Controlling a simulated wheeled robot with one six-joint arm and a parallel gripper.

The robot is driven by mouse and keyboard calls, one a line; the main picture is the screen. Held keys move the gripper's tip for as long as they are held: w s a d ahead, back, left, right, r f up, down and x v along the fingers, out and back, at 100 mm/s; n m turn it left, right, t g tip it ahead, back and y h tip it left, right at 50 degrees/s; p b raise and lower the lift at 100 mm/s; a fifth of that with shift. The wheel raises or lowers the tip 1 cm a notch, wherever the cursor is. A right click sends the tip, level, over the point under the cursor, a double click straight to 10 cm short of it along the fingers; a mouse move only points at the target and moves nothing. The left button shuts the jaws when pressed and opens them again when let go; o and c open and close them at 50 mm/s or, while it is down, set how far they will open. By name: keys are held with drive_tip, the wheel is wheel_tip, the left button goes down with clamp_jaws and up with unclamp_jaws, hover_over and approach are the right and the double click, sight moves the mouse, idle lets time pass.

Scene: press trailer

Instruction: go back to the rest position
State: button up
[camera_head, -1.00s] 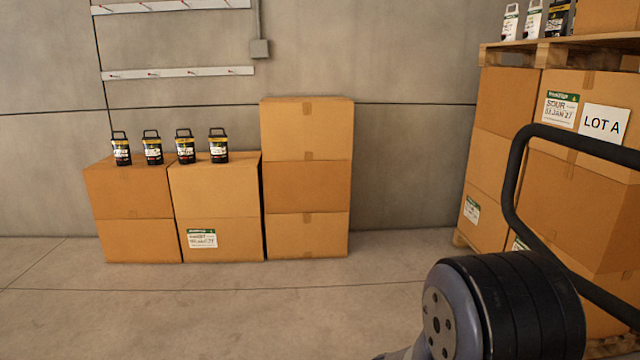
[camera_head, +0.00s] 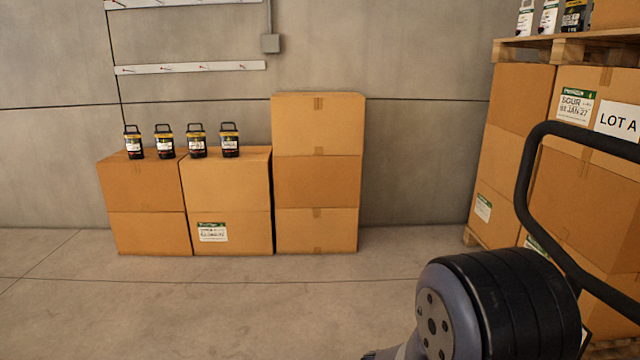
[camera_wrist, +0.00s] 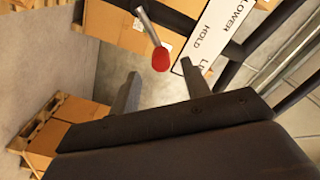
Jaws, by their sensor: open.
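My gripper (camera_wrist: 160,92) shows in the wrist view with its two dark fingers spread apart and nothing between them. Beyond the fingertips is a metal lever with a red knob (camera_wrist: 161,59), apart from the fingers. A white sign (camera_wrist: 205,38) with the words "LOWER" and "HOLD" is beside the lever. In the head view a grey and black joint of my arm fills the lower right; my gripper is outside that view.
A black rail (camera_head: 528,180) curves in front of stacked boxes under a pallet (camera_head: 560,48) at the right. Several black containers (camera_head: 197,142) stand on cartons (camera_head: 228,190) by the wall, beside a taller carton stack (camera_head: 318,175). The floor (camera_head: 200,305) ahead is clear.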

drive_tip(key=d, duration=0.5)
drive_tip(key=shift+d, duration=0.15)
drive_tip(key=shift+w+d+r+p, duration=0.1)
drive_tip(key=shift+w+r+p, duration=0.05)
drive_tip(key=shift+r+p, duration=0.25)
drive_tip(key=shift+w+r+n+p, duration=0.1)
drive_tip(key=shift+w+n+p, duration=0.2)
drive_tip(key=shift+n+p, duration=0.5)
drive_tip(key=shift+w+n+p, duration=0.2)
drive_tip(key=shift+n+p, duration=0.2)
drive_tip(key=shift+p, duration=0.2)
